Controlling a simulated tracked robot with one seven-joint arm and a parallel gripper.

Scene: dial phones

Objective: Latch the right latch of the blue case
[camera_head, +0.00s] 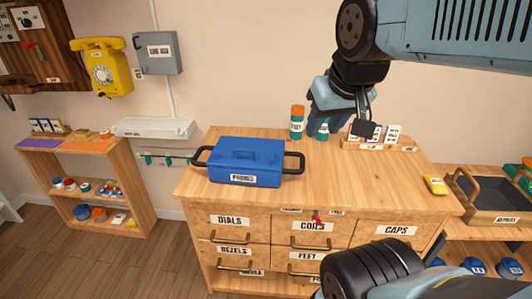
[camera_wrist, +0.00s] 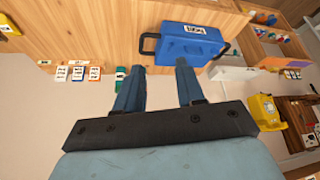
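The blue case (camera_head: 245,160) sits on the wooden cabinet top with its lid down. It has a white front label and a black loop handle at each end, the right one (camera_head: 293,162) on the side nearer my gripper. The latches are too small to make out. The case also shows in the wrist view (camera_wrist: 190,47), beyond my fingers. My gripper (camera_wrist: 158,80) is open, with a clear gap between its two blue fingers and nothing held. In the head view my gripper (camera_head: 343,120) hangs above the back of the cabinet top, right of the case and apart from it.
An orange-capped bottle (camera_head: 297,122) stands behind the case, near my gripper. A card rack (camera_head: 380,142) stands at the back right. A yellow object (camera_head: 435,185) lies at the right edge. The cabinet top is clear right of the case. A yellow phone (camera_head: 101,68) hangs on the wall.

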